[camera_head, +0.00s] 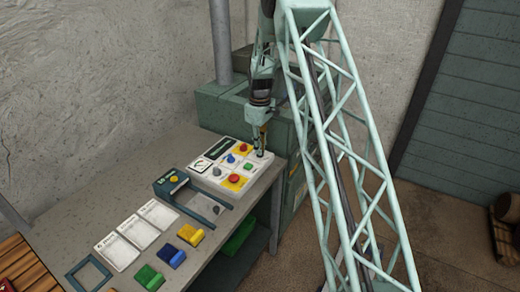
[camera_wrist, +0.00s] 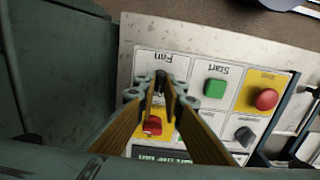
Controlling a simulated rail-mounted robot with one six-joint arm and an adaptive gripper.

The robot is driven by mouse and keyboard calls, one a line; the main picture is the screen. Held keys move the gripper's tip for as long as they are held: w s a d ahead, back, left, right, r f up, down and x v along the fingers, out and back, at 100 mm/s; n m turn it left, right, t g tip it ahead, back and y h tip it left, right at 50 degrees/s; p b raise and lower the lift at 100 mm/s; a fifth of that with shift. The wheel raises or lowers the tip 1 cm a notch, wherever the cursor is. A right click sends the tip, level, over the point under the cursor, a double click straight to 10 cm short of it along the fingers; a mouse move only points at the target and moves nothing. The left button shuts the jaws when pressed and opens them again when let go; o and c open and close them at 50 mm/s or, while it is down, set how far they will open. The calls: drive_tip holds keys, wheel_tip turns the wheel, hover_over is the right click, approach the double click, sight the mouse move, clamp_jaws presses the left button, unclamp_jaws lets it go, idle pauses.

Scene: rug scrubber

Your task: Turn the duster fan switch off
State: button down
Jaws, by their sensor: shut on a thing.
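The white control panel (camera_head: 209,180) lies at the far right end of the workbench. In the wrist view the panel (camera_wrist: 130,45) appears upside down. Its square labelled "Fan" holds a small dark switch (camera_wrist: 160,77). My gripper (camera_wrist: 160,92) has its two fingertips on either side of this switch and is shut on it. In the head view my gripper (camera_head: 261,151) points down at the panel's right back corner. The fingers hide part of the switch, and I cannot tell its setting.
Next to the fan switch are a green start button (camera_wrist: 215,90), a red button (camera_wrist: 266,98) on yellow and a dark knob (camera_wrist: 243,135). Another red control (camera_wrist: 152,125) is between my fingers. A blue-grey device (camera_head: 170,183), cards (camera_head: 158,213) and coloured brushes (camera_head: 190,234) lie along the bench.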

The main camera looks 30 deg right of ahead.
drive_tip(key=c, duration=2.7)
unclamp_jaws()
drive_tip(key=shift+r, duration=0.1)
drive_tip(key=shift+r, duration=5.95)
